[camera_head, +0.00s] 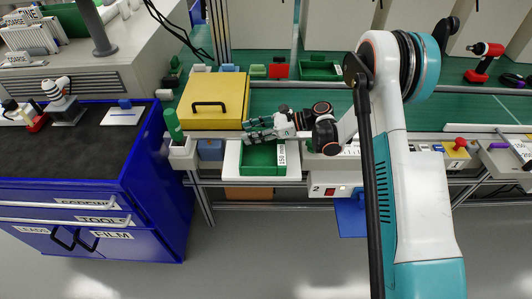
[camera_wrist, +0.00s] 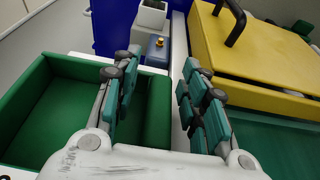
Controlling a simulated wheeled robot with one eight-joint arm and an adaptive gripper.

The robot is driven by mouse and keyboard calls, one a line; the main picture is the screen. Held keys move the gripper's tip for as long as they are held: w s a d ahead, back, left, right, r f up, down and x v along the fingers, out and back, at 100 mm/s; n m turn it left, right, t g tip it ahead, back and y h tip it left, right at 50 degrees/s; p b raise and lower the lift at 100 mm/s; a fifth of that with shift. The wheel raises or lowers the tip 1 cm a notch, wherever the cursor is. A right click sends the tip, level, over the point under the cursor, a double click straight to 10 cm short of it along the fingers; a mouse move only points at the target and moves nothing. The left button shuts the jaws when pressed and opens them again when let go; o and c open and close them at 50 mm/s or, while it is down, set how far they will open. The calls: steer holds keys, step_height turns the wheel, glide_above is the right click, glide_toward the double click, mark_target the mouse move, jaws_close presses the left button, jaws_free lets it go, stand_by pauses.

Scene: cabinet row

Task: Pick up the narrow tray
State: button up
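A green open tray (camera_head: 262,167) sits on a white surface at the front edge of the bench, with a "150 mm" label at its right side. It is the likely narrow tray. My gripper (camera_head: 250,131) is over the tray's far end, with its fingers pointing left. In the wrist view, the tray (camera_wrist: 157,125) fills the left side and looks empty. My gripper (camera_wrist: 158,76) is open there. One finger is over the tray's inside and the other is beyond its wall. The wall lies between them; contact cannot be told.
A yellow box (camera_head: 215,103) with a black handle stands close to the left of my gripper. Another green tray (camera_head: 318,69) is at the back. A blue cabinet (camera_head: 120,200) is at the left. The green mat (camera_head: 385,101) has free room beyond my arm.

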jaws_close()
steer(key=shift+r, duration=0.15)
